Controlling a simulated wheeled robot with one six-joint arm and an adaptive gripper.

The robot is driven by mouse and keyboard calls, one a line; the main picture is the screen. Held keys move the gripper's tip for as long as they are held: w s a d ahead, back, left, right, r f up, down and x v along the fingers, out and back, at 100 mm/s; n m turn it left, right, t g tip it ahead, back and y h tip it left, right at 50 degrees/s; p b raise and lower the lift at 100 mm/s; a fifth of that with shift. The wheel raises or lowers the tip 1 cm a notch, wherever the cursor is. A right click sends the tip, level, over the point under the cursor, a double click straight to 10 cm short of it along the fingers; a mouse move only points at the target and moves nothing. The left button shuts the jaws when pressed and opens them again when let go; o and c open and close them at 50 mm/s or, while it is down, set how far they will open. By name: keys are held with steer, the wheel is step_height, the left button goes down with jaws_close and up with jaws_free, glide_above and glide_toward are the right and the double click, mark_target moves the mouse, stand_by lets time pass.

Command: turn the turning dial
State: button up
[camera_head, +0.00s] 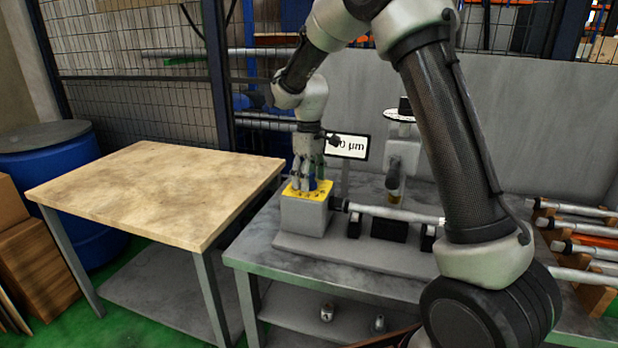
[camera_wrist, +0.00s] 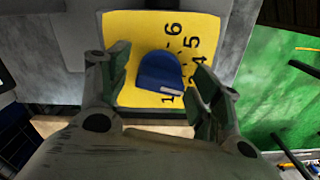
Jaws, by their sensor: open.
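The turning dial is a blue knob (camera_wrist: 160,72) on a yellow plate with black numbers (camera_wrist: 118,32) in the wrist view. In the head view the yellow plate (camera_head: 294,191) lies on top of a grey block (camera_head: 304,216) at the left end of the grinder. My gripper (camera_wrist: 158,88) is open, with one finger on each side of the blue knob. A gap shows between each finger and the knob, and contact is not visible. In the head view my gripper (camera_head: 309,180) points down over the plate and hides most of the knob.
A white display (camera_head: 347,146) reading partly "0 µm" stands behind my gripper. A grey shaft (camera_head: 392,212) lies right of the block. A rack with several rods (camera_head: 585,245) is at the right. A wooden-topped table (camera_head: 155,190) at the left is bare.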

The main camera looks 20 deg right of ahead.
mark_target(309, 175)
steer(key=shift+r, duration=0.1)
step_height(309, 175, up, 12)
stand_by(0.4)
steer(key=shift+s, duration=0.15)
